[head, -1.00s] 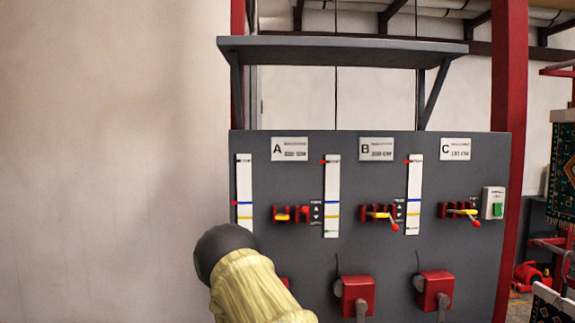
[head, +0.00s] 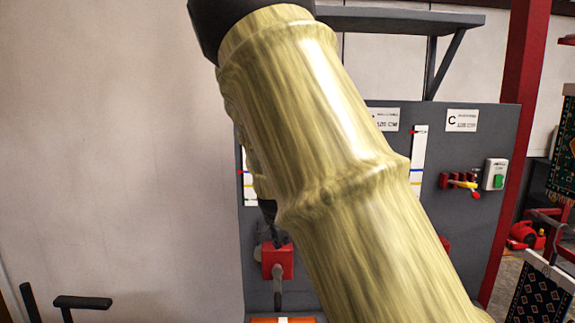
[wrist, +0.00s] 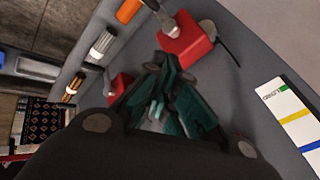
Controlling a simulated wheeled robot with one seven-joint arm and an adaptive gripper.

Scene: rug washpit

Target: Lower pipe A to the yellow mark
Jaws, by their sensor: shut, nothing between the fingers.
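The panel's scale A (head: 250,195), a white strip with coloured lines, shows only partly behind my arm in the head view. Its red pointer (head: 240,172) sits at the left edge, near the blue line. A white scale (wrist: 290,115) with green, yellow and blue lines lies to the right there.
The grey panel (head: 385,285) carries C's red-and-yellow lever (head: 461,183), label C (head: 461,120) and a green-button box (head: 495,174). A red box with a grey handle (head: 278,262) is low on the panel. A shelf (head: 400,19) overhangs above. Patterned rugs hang at right.

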